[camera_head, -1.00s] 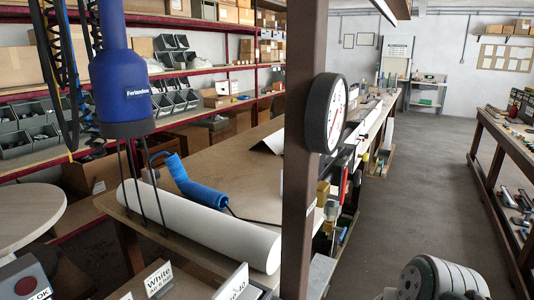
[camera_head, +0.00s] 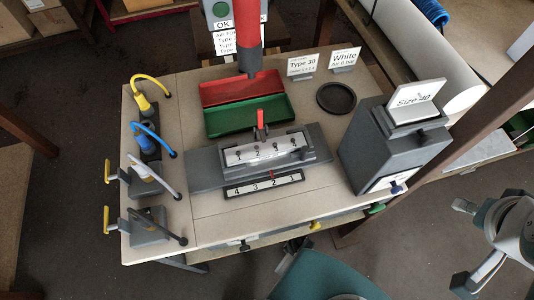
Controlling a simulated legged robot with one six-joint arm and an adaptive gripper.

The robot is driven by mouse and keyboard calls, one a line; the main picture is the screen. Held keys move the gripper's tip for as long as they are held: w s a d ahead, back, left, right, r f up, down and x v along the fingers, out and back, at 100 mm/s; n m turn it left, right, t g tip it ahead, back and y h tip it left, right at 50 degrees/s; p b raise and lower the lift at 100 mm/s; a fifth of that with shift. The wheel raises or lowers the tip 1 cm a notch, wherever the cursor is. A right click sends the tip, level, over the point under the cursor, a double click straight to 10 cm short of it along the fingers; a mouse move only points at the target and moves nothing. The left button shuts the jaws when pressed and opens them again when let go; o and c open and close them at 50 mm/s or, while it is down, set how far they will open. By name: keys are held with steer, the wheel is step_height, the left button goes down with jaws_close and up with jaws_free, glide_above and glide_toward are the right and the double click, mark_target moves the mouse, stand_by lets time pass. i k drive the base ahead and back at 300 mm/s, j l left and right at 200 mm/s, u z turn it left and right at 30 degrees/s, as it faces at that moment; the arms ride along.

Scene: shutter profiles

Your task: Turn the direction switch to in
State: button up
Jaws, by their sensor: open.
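I cannot tell for certain which part is the direction switch, and no "in" mark is readable. On the bench (camera_head: 220,218) a grey fixture (camera_head: 205,168) carries a numbered plate (camera_head: 265,149) and a small red lever (camera_head: 261,120). A second number strip (camera_head: 263,185) lies in front of it. Small knobs sit along the bench's front edge: a black one (camera_head: 245,246), a yellow one (camera_head: 314,225) and a green one (camera_head: 376,209). My gripper (camera_head: 465,245) is at the right edge, open and empty, its fingers spread, apart from the bench.
Yellow (camera_head: 144,103) and blue (camera_head: 147,145) handled devices stand at the bench's left. Red and green trays (camera_head: 245,118) lie behind the fixture. A grey box (camera_head: 395,145) labelled Size 40 stands at right, near a black disc (camera_head: 336,98). A teal seat (camera_head: 330,275) is in front.

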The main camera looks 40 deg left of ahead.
mark_target(245, 248)
steer(key=k+u, duration=0.15)
steer(key=u, duration=0.25)
steer(key=k+l+u, duration=0.1)
steer(key=u, duration=0.3)
steer(key=k+u, duration=0.15)
steer(key=u, duration=0.3)
steer(key=k+j, duration=0.2)
steer(key=k, duration=0.3)
steer(key=k+j, duration=0.2)
steer(key=k, duration=0.25)
